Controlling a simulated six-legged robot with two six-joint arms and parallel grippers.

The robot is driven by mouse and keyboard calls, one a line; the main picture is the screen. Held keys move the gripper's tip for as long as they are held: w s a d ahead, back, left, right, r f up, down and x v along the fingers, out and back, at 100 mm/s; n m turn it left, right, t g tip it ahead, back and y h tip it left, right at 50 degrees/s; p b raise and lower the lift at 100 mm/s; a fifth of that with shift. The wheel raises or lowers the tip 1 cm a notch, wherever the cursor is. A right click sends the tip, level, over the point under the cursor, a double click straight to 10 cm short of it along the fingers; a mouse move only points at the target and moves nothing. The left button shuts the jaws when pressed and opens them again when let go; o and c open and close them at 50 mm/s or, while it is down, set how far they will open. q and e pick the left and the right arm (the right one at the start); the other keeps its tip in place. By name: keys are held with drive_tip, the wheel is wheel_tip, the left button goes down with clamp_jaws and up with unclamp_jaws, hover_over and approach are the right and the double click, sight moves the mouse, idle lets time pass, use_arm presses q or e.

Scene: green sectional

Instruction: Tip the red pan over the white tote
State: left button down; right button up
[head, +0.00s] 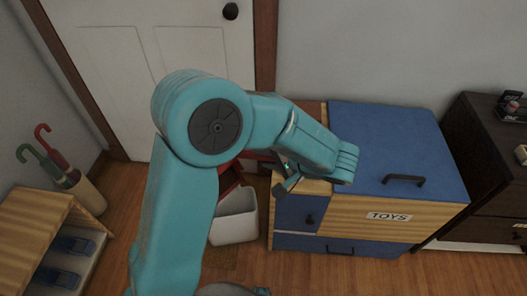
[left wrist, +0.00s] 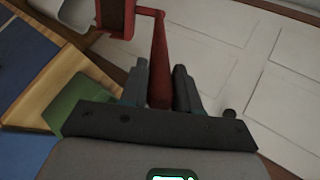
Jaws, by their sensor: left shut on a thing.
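The red pan (head: 229,179) is partly hidden behind my left arm in the head view, just above the white tote (head: 234,226). My left gripper (head: 284,180) is at the left front corner of the toy chest. In the left wrist view, my left gripper (left wrist: 160,82) is shut on the handle of the red pan (left wrist: 158,55). The handle runs away from the fingers to the pan's body at the top edge, where it is cut off. I cannot tell the pan's exact tilt or whether it holds anything. The tote's inside is mostly hidden. My right gripper is out of view.
A blue and wood toy chest (head: 385,145) stands right of the tote, with a dark dresser (head: 485,150) beyond. A white door (head: 130,50) is behind. A wooden shoe rack (head: 40,230) and an umbrella stand (head: 88,193) are at left. Wood floor lies clear in front.

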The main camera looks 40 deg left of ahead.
use_arm(q)
drive_tip(key=shift+d+f, duration=0.35)
drive_tip(key=shift+d, duration=0.4)
drive_tip(key=shift+d+f+y+b, duration=1.4)
drive_tip(key=shift+d+f+b, duration=1.55)
drive_tip(key=shift+d+b, duration=1.05)
drive_tip(key=a+r+h+p, duration=0.2)
drive_tip(key=a+r+p, duration=0.3)
drive_tip(key=a, duration=0.4)
drive_tip(key=a+r+h+p, duration=0.3)
drive_tip(key=a+r+p, duration=0.2)
drive_tip(key=a, duration=0.5)
drive_tip(key=shift+w+a+r, duration=0.25)
drive_tip(key=shift+r, duration=0.55)
drive_tip(key=w+a+r+h+p, duration=0.1)
drive_tip(key=a+h+p, duration=0.4)
drive_tip(key=a+p, duration=1.4)
drive_tip(key=a, duration=0.3)
drive_tip(key=shift+r+p, duration=0.35)
